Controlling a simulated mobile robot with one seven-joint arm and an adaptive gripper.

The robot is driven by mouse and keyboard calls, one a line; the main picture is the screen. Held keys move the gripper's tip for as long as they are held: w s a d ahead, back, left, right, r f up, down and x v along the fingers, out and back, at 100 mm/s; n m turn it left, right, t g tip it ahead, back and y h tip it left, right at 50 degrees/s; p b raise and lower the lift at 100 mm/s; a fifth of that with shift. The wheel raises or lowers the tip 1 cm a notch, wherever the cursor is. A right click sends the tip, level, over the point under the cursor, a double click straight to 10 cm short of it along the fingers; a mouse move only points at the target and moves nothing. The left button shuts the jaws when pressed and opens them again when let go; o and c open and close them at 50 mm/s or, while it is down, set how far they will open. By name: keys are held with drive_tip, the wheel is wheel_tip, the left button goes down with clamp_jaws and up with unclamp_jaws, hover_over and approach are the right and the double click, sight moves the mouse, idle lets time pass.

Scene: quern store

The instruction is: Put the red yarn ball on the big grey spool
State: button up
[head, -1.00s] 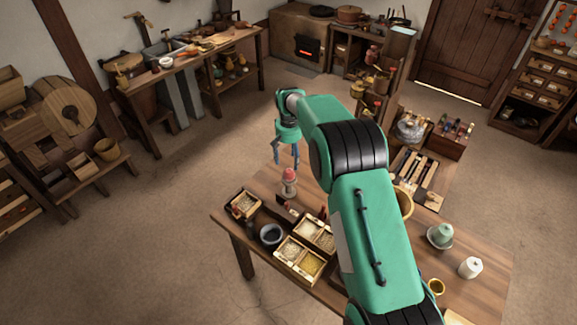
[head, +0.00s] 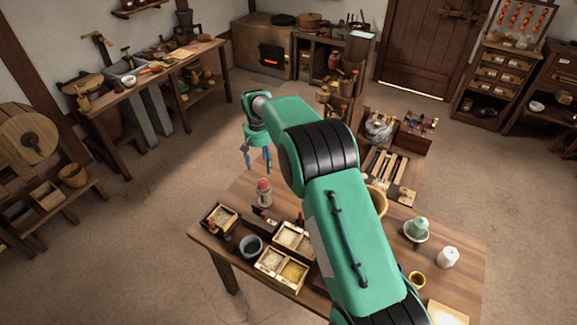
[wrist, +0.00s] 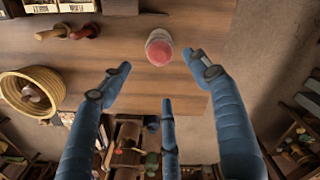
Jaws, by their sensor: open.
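The red yarn ball (head: 264,184) sits on top of a pale grey spool-like piece (head: 264,198) that stands upright near the table's far left edge. In the wrist view the red ball (wrist: 159,53) covers most of the pale piece (wrist: 156,35) under it. My gripper (head: 258,168) is open and empty, with its fingers pointing down just above and a little left of the ball. In the wrist view my gripper (wrist: 159,76) has its fingers spread, and the ball lies beyond the fingertips, apart from them.
Small wooden boxes of grain (head: 282,262) and a dark bowl (head: 250,246) stand near the ball on the table. A green cone on a saucer (head: 416,236) and a white spool (head: 448,257) stand at the right. A woven basket (wrist: 14,88) is left in the wrist view.

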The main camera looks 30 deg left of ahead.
drive_tip(key=shift+r, duration=0.1)
idle(0.3)
drive_tip(key=w+d+r+m+t+y, duration=0.1)
drive_tip(key=w+d+r+m, duration=0.1)
drive_tip(key=d+r, duration=1.25)
drive_tip(key=w+d+r+m+t, duration=0.1)
drive_tip(key=w+d+r, duration=0.2)
drive_tip(key=d+r, duration=1.1)
drive_tip(key=s+d+r+m, duration=0.1)
drive_tip(key=s+d+r, duration=0.2)
drive_tip(key=d, duration=0.4)
drive_tip(key=s+d+r+t, duration=0.1)
drive_tip(key=s+d+r, duration=0.2)
drive_tip(key=d, duration=0.4)
drive_tip(key=s+d+r+m, duration=0.1)
drive_tip(key=s+d+r, duration=0.25)
drive_tip(key=d, duration=0.45)
drive_tip(key=s+d+r+m+t, duration=0.2)
drive_tip(key=s+d, duration=1.6)
drive_tip(key=s+d+f+m, duration=0.1)
drive_tip(key=s+d+f, duration=0.1)
drive_tip(key=s, duration=0.3)
drive_tip(key=s+d+f+m+h, duration=0.1)
drive_tip(key=s+d+f, duration=0.2)
drive_tip(key=s, duration=0.3)
drive_tip(key=shift+s+d+f+t, duration=0.15)
drive_tip(key=shift+d+t, duration=0.1)
drive_tip(key=shift+t, duration=0.05)
